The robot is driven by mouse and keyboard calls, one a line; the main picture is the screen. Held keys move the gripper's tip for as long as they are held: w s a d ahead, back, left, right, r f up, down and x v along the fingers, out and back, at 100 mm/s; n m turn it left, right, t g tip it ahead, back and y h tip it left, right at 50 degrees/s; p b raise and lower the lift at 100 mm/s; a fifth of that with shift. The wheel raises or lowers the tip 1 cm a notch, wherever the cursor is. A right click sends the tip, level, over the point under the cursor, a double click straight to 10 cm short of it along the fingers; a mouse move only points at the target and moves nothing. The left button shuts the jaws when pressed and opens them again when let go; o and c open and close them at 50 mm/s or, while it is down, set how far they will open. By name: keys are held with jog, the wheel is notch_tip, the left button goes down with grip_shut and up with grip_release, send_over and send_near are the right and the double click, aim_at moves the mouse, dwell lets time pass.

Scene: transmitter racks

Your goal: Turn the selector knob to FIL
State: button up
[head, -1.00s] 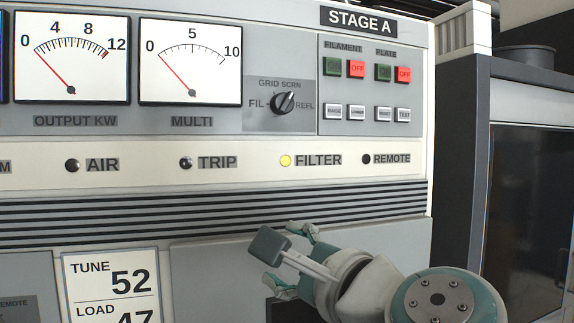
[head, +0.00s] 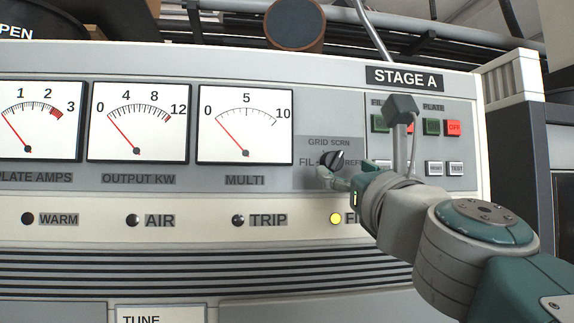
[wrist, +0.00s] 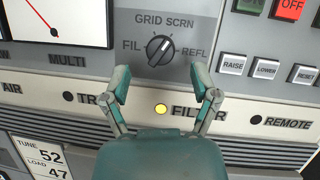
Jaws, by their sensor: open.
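The selector knob (head: 334,160) is black and round with a pale pointer line, on a grey plate marked FIL at left, GRID SCRN above and REFL at right. In the wrist view the knob (wrist: 160,49) shows whole, its line slanting up and right, away from FIL. My gripper (head: 338,178) is in front of the panel just below the knob. In the wrist view my gripper (wrist: 159,82) is open and empty, its two teal fingers spread wide, with tips below and to either side of the knob. I cannot tell how far the tips are from the panel.
The MULTI meter (head: 246,122) is left of the knob. Red and green push buttons (head: 453,128) and the white RAISE and LOWER buttons (wrist: 265,69) are to its right. A lit yellow FILTER lamp (wrist: 161,109) is below it. My arm covers part of the button panel in the head view.

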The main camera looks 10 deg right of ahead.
aim_at(338, 165)
jog(key=shift+x, duration=1.5)
grip_shut()
